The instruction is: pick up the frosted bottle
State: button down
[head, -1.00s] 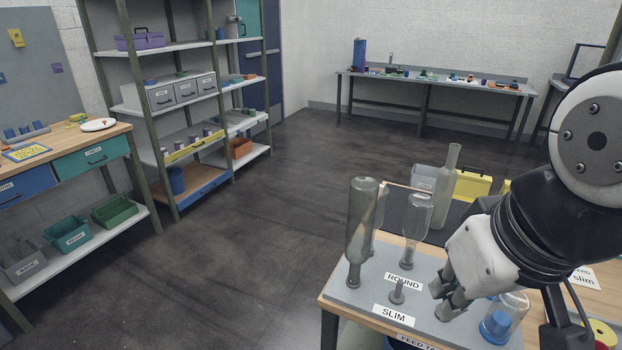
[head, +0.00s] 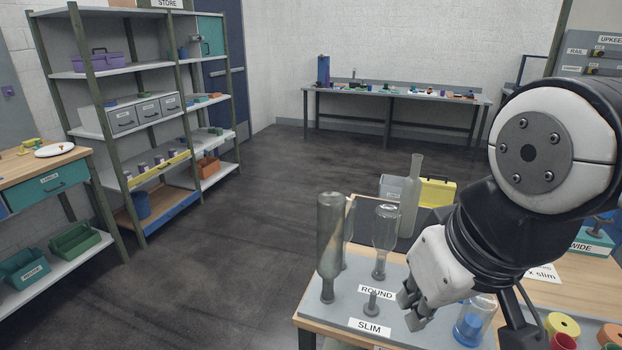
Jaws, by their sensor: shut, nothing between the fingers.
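Several glass bottles are at the table's far left corner. A cloudy grey bottle (head: 331,240) hangs neck-down on a spindle at the left of the grey spindle board (head: 340,318), with another bottle partly hidden behind it. A clearer bottle (head: 386,232) is neck-down behind the ROUND label. A cloudy, greenish-grey bottle (head: 411,200) stands upright behind, near a dark mat. Which of the cloudy ones is the frosted bottle I cannot tell for sure. My gripper (head: 412,308) is shut and empty, low over the board, right of a bare spindle (head: 371,303) and apart from the bottles.
A clear container with a blue part (head: 470,328) stands just right of my gripper. A grey bin (head: 393,188) and a yellow box (head: 437,192) are behind the upright bottle. A shelf rack (head: 110,130) stands left across open floor. Red and yellow parts lie at the lower right.

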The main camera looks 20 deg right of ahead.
aim_at(330, 205)
jog(key=j, duration=0.4)
jog(key=k+j, duration=0.15)
jog(key=j, duration=0.7)
jog(key=k, duration=0.05)
